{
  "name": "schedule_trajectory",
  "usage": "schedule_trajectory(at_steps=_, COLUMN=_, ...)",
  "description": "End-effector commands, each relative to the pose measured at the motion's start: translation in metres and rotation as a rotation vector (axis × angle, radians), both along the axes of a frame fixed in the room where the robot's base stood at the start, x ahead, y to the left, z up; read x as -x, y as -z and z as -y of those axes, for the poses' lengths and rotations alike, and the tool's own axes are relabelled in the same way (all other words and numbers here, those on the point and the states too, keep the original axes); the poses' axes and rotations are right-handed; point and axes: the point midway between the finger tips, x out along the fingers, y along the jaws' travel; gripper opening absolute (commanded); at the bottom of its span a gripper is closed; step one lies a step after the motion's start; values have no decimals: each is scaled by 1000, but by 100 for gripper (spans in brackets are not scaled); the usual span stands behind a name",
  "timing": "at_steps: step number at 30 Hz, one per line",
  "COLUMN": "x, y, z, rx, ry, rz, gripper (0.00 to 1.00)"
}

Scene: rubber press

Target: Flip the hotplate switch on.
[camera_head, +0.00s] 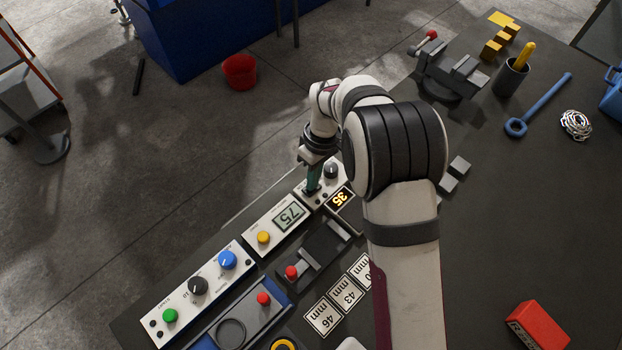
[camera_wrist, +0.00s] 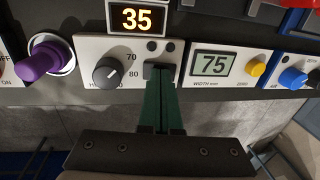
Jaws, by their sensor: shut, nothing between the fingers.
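A white control panel (camera_wrist: 103,47) with a black dial (camera_wrist: 107,72) marked 70 and 80 shows in the wrist view, below a lit orange display (camera_wrist: 136,20) reading 35. It also shows in the head view, with its dial (camera_head: 331,171). My gripper (camera_wrist: 158,80) is shut, its green fingers together, with tips at or very close to a small dark part (camera_wrist: 158,68) on this panel. The fingers partly cover that part, so I cannot tell its position or whether they touch. In the head view my gripper (camera_head: 312,188) points down at the panel.
A purple knob (camera_wrist: 44,60) stands out left of the panel, near partly cut "OFF" and "ON" lettering. Right of it is a panel with a 75 display (camera_wrist: 214,64) and yellow button (camera_wrist: 257,69). A vise (camera_head: 451,75) stands at the bench's back.

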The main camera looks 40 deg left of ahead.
Motion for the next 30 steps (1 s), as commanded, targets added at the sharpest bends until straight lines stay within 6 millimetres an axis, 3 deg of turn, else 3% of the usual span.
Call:
schedule_trajectory(at_steps=5, x=0, y=-4, z=-1, rx=-1, ry=0, rz=0, gripper=0)
schedule_trajectory(at_steps=8, x=-3, y=-18, z=-1, rx=-3, ry=1, rz=1, gripper=0)
schedule_trajectory(at_steps=21, x=-19, y=-118, z=0, rx=-3, ry=1, rz=3, gripper=0)
schedule_trajectory(at_steps=30, x=-22, y=-139, z=0, rx=-1, ry=0, rz=0, gripper=0)
